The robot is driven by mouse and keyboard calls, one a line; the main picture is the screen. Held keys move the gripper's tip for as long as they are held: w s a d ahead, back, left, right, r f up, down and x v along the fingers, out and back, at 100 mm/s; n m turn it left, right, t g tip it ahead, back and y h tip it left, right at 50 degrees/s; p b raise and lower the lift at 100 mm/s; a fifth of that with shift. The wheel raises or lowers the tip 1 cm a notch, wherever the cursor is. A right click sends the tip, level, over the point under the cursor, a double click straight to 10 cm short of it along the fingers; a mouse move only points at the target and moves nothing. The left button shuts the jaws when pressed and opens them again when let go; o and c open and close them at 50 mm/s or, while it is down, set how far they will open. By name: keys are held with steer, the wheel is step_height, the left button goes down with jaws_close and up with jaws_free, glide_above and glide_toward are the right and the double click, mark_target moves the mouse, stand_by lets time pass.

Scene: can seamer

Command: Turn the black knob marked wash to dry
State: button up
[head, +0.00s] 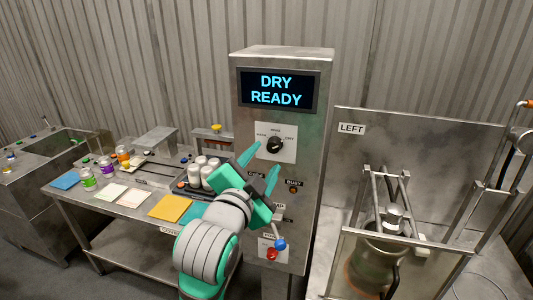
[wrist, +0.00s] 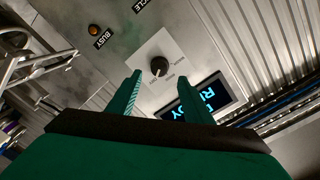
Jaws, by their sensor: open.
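The black knob (head: 274,144) sits on a white square plate on the front of the grey control cabinet. Small labels stand around it, too small to read surely. The knob's pointing direction is hard to tell. The display (head: 278,90) above it reads "DRY READY". My gripper (head: 266,157) is open in front of the panel, just below and left of the knob in the head view. In the wrist view the knob (wrist: 159,66) shows just beyond the gap between my fingertips (wrist: 160,78). The fingers are apart and hold nothing; no contact with the knob is visible.
An amber button (head: 293,189), a blue-tipped lever (head: 280,244) and a red button (head: 272,254) are lower on the cabinet. A table with jars and cards (head: 115,210) stands left. A metal frame with a pot (head: 375,262) stands right.

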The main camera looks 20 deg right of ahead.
steer(key=shift+v, duration=2.1)
steer(key=s+a+f+n+t+y, duration=0.15)
steer(key=f+n, duration=0.35)
steer(key=f, duration=0.5)
steer(key=s+a+f+n+y, duration=0.3)
steer(key=f+n, duration=0.1)
steer(key=f, duration=0.6)
steer(key=s+a+f+n+t+y, duration=0.1)
steer(key=s+a+f+n+y, duration=0.3)
steer(key=f, duration=0.6)
steer(key=s+a+f+n, duration=0.2)
steer(key=s+f+n, duration=0.2)
steer(key=s+f, duration=0.65)
steer(key=s+a+f+g+y, duration=0.1)
steer(key=s+a, duration=0.2)
steer(key=s, duration=1.4)
steer(key=shift+s+a+f, duration=0.15)
steer(key=shift+s+f, duration=0.1)
steer(key=shift+f, duration=0.1)
